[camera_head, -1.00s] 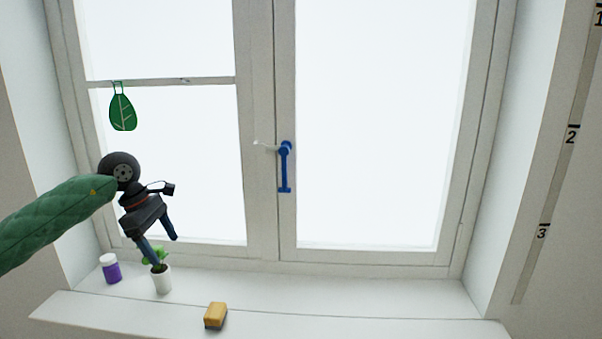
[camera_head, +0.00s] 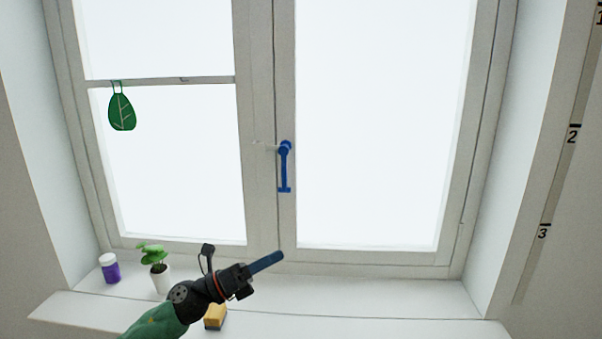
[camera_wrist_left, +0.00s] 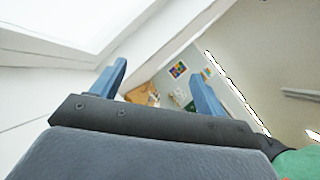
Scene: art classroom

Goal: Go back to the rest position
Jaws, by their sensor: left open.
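My left gripper (camera_head: 266,262) is low in the head view, in front of the window sill and pointing right. Its arm comes in from the bottom, in a green sleeve. In the left wrist view its two blue fingers (camera_wrist_left: 160,88) stand apart with nothing between them. My right gripper is in neither view. The blue window handle (camera_head: 285,166) hangs straight down on the frame, above the left gripper and apart from it.
On the sill (camera_head: 380,298) are a purple jar (camera_head: 110,269), a potted plant (camera_head: 160,277) and a yellow sponge-like block (camera_head: 215,318), partly hidden by my left arm. A green leaf ornament (camera_head: 122,111) hangs at the left pane. The sill's right side is clear.

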